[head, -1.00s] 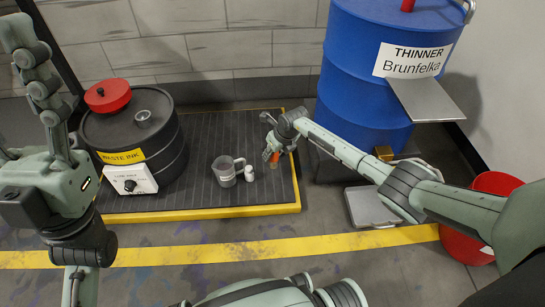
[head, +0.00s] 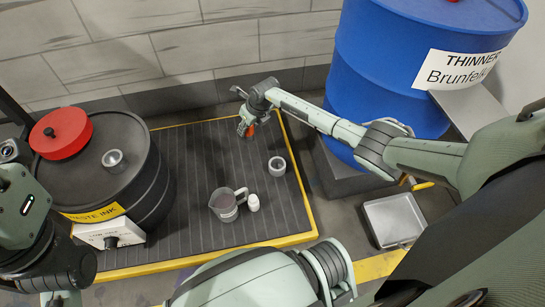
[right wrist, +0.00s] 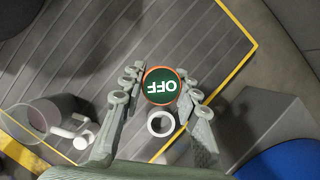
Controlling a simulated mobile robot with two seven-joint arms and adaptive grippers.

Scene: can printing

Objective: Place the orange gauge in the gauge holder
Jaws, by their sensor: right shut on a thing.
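The orange gauge (right wrist: 161,86) is a round disc with an orange rim and a green "OFF" face in the right wrist view. In the head view its orange side (head: 250,131) shows below my right gripper (head: 244,118). My right gripper (right wrist: 160,92) is shut on the gauge, with fingers on both sides of it. The gauge is above the platform. A grey ring-shaped cup (head: 277,166), perhaps the gauge holder, stands on the platform to the lower right of the gripper; it also shows in the right wrist view (right wrist: 161,123). My left gripper's fingertips are not visible.
A clear pitcher (head: 226,205) and a small white bottle (head: 253,202) stand on the dark, yellow-edged platform (head: 205,160). A black barrel (head: 150,185) with a red lid (head: 62,132) is at the left. A blue thinner drum (head: 385,75) and metal tray (head: 393,218) are at the right.

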